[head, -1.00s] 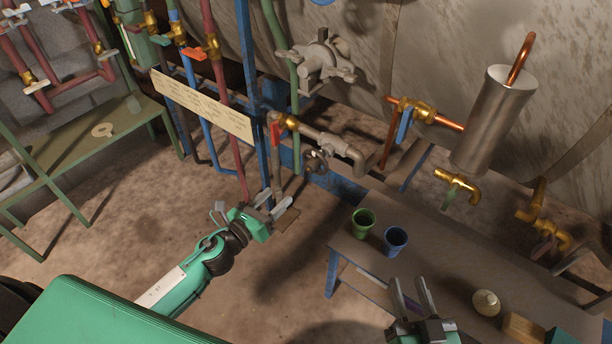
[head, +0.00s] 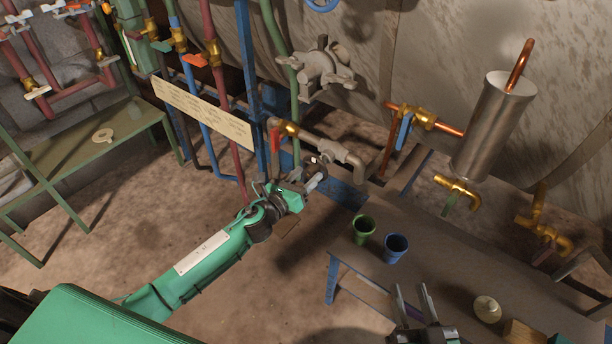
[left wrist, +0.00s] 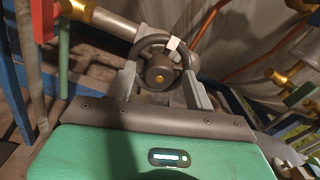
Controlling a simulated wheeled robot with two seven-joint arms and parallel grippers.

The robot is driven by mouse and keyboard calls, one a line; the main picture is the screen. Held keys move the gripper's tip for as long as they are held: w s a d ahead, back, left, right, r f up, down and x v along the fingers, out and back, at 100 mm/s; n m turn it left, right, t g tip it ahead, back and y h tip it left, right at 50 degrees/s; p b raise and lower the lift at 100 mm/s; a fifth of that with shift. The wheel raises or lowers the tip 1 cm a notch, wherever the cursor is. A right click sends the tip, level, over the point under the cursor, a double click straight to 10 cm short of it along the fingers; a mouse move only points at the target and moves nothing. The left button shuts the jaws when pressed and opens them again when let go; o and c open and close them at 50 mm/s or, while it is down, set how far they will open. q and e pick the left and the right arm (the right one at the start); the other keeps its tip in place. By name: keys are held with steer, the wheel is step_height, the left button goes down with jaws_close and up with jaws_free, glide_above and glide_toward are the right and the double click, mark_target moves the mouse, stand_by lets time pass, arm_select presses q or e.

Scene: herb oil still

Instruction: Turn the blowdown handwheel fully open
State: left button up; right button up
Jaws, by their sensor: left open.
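The dark round handwheel (head: 317,163) sits on the grey pipe's end low by the blue frame, partly hidden by my left gripper in the head view. My left gripper (head: 307,176) is open at the wheel. In the left wrist view its two fingers (left wrist: 160,88) stand on either side of the wheel; I cannot tell whether they touch it. My right gripper (head: 414,299) is open and empty above the bench.
A red-handled valve (head: 275,138) and grey pipe (head: 325,143) lie just above the wheel. The bench (head: 440,262) at right holds a green cup (head: 364,229), a blue cup (head: 396,247) and a pale round item (head: 487,309).

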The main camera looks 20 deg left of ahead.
arm_select(q)
steer(key=shift+w+d, duration=0.1)
steer(key=shift+w, duration=0.3)
arm_select(e)
steer(key=shift+w+d+r+t, duration=0.1)
steer(key=shift+w+r+t, duration=0.2)
steer(key=shift+r, duration=0.15)
arm_select(q)
steer(key=c, duration=1)
steer(key=shift+o, duration=0.2)
arm_select(e)
steer(key=shift+s+f, duration=0.1)
steer(key=shift+f, duration=0.05)
arm_select(q)
steer(key=shift+n, duration=0.3)
arm_select(e)
steer(key=shift+f, duration=0.15)
